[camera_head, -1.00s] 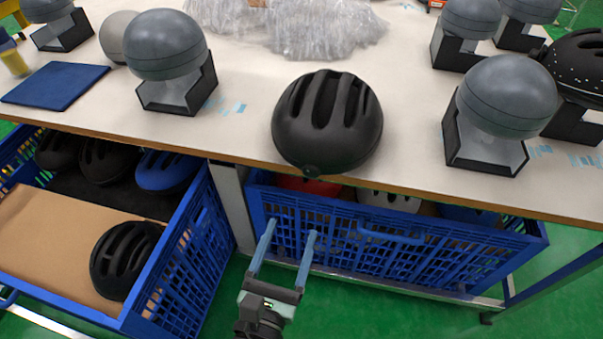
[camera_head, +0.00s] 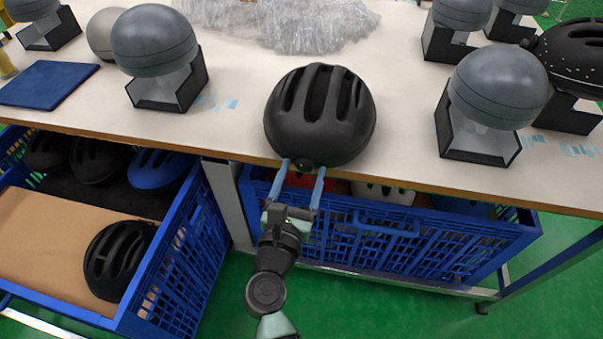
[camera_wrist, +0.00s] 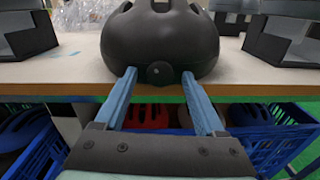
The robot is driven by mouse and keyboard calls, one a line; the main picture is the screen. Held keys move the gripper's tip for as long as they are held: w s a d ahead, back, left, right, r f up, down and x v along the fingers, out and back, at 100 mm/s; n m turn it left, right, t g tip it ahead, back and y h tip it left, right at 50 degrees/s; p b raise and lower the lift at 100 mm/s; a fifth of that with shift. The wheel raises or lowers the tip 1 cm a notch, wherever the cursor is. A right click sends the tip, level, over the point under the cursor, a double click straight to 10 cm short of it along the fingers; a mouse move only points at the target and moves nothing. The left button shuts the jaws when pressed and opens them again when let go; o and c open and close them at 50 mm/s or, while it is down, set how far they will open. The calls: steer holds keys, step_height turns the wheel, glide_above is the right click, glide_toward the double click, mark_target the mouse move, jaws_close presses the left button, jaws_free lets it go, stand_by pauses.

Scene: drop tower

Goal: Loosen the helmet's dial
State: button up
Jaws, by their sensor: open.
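The black helmet (camera_head: 320,113) sits on the table with its back rim at the front edge. Its small round dial (camera_head: 304,165) is at the rim facing me, and shows in the wrist view as a dark knob (camera_wrist: 159,73). My gripper (camera_head: 304,166) is open, with its two blue fingers pointing at the helmet. In the wrist view the fingertips (camera_wrist: 159,74) stand to the left and right of the dial, with a gap on each side. I cannot tell whether the tips touch the helmet rim.
The table (camera_head: 235,128) has several grey headforms on black stands, one at left (camera_head: 154,40) and one at right (camera_head: 499,88). A blue crate (camera_head: 400,240) holding helmets is below the table edge, under my gripper. Another crate (camera_head: 200,225) stands at left. Plastic wrap (camera_head: 290,30) lies behind.

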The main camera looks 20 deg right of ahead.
jaws_close()
